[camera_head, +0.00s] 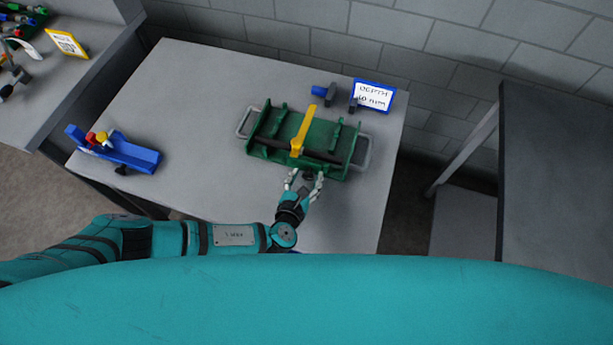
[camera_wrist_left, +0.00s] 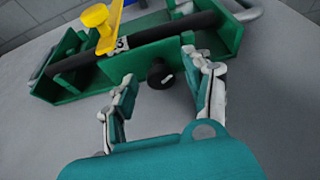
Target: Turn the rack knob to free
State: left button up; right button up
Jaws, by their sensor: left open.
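The green rack (camera_head: 265,146) stands on the grey table, with a black bar across it and a yellow lever (camera_head: 303,130) over its middle. The dark rack knob (camera_wrist_left: 161,75) sticks out of the rack's front side and carries a small white mark; in the head view it is mostly hidden by my fingers. My left gripper (camera_head: 305,180) is open at the rack's front edge. In the left wrist view my left gripper (camera_wrist_left: 165,88) has its fingers spread on both sides of the knob, with gaps showing. My right gripper is not in view.
A blue holder (camera_head: 130,153) with red and yellow parts lies at the table's left. A blue-framed sign (camera_head: 373,96) and a small blue-and-black item (camera_head: 322,92) are behind the rack. A grey wall closes the back. The table between holder and rack is clear.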

pick_arm(q)
jog(key=shift+w+f, duration=0.1)
jog(key=shift+w, duration=0.1)
grip_shut()
dwell(0.3)
